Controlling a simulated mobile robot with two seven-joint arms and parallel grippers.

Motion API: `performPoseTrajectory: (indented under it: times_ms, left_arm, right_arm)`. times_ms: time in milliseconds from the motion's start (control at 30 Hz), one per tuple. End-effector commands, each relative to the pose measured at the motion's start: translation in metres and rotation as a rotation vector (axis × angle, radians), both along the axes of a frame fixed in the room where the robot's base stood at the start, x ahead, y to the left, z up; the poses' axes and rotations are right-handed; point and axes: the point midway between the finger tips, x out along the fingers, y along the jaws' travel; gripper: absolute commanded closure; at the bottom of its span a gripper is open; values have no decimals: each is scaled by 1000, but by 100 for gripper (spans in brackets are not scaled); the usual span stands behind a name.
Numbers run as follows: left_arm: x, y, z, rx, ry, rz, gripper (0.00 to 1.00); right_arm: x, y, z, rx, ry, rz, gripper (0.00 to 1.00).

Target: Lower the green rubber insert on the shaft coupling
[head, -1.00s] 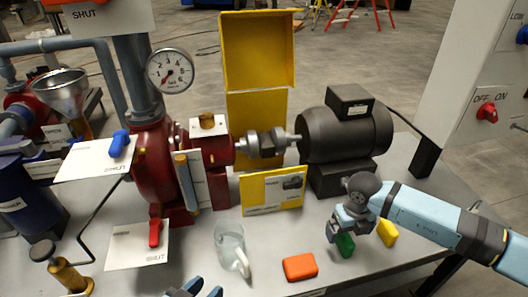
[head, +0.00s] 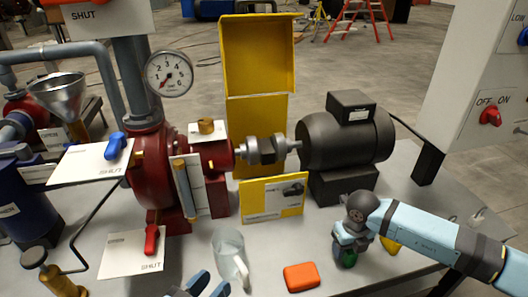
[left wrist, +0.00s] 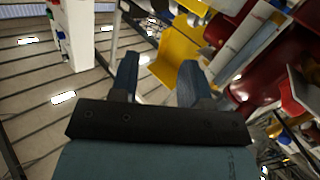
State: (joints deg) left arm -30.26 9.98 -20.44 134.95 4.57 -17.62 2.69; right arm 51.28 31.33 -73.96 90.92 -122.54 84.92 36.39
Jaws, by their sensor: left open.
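The shaft coupling (head: 266,148), grey jaw hubs, sits between the red pump and the dark motor (head: 345,135). The green rubber insert (head: 347,259) is on the bench in front of the motor. My right gripper (head: 346,254) points down over it with fingers around its sides, hiding much of it; whether they grip it is unclear. The yellow insert (head: 391,245) is partly hidden behind my right arm. An orange block (head: 300,277) lies left of them. My left gripper (head: 203,284) is open and empty at the bottom edge; its fingers also show in the left wrist view (left wrist: 158,80).
A yellow guard (head: 257,60) stands upright behind the coupling, and a yellow-edged card (head: 272,198) stands in front. A clear jug (head: 229,255) is near my left gripper. Valve levers with tags and a gauge (head: 169,73) crowd the left. The bench front right is fairly clear.

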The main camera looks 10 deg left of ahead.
Motion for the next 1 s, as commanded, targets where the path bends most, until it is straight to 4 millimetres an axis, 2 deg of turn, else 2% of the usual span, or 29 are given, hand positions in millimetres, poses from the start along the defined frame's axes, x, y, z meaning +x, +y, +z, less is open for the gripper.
performPoseTrajectory:
  times_ms: [33,200,467,600,700,800,1000]
  left_arm:
    - [0,0,0,0,0,0,57]
    - [0,0,0,0,1,0,57]
    - [0,0,0,2,2,1,57]
    - [0,2,4,16,16,2,57]
    - [-7,13,-26,81,134,25,57]
    - [-14,22,-43,132,221,38,57]
    - [-25,34,-67,191,329,53,57]
  right_arm:
    - [0,0,0,0,0,0,55]
    - [0,0,0,0,0,0,94]
    - [0,0,0,0,0,0,94]
    - [0,3,8,5,-1,5,94]
    - [-1,7,20,9,-4,12,94]
    - [-1,7,30,9,-3,11,94]
    - [-1,1,38,2,2,1,94]
